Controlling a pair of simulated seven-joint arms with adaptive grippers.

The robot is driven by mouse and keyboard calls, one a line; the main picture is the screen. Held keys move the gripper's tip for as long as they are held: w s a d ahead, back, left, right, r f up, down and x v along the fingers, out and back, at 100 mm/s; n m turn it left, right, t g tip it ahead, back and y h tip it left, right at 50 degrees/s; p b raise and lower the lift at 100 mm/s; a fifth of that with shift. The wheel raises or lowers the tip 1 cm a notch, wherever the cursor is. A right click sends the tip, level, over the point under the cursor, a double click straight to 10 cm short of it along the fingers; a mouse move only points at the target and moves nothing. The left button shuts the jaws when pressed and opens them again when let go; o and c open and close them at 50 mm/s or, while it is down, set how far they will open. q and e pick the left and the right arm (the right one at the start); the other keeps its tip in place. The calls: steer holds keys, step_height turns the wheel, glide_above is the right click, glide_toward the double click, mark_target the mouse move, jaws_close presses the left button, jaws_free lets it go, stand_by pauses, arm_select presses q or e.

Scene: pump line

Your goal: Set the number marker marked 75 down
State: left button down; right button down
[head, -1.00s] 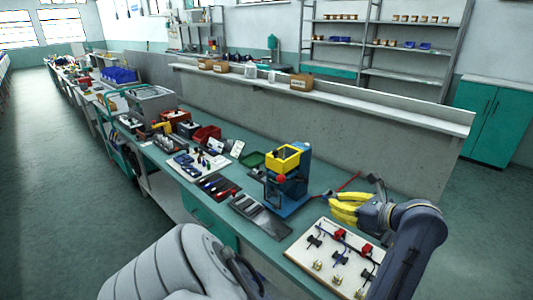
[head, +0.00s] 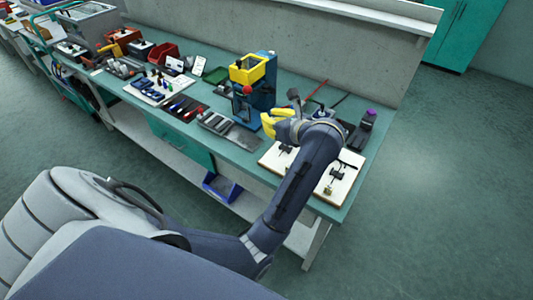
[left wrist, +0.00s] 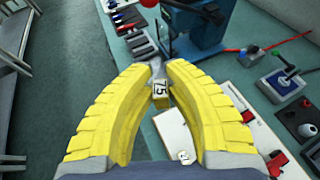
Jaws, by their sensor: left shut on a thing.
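The number marker (left wrist: 160,90) shows in the left wrist view as a small white tag reading 75, with a yellow part below it. My left gripper (left wrist: 161,70) has yellow ribbed fingers, and their tips are closed on the marker. In the head view my left gripper (head: 268,124) is above the bench near its front edge, between the blue press and the white board. I cannot make out the marker there. My right gripper is not in view.
The blue press (head: 263,92) with a yellow hopper (head: 248,69) stands behind the gripper. A white board with small parts (head: 345,187) lies at the right. Grey trays (head: 230,130) lie left of the gripper. A purple-topped item (head: 369,117) stands far right.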

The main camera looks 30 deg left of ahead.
mark_target(270, 161)
arm_select(q)
step_height(270, 161, down, 17)
steer(key=shift+r, duration=0.1)
stand_by(0.6)
steer(key=c, duration=1.4)
jaws_free()
steer(key=shift+v, duration=3.8)
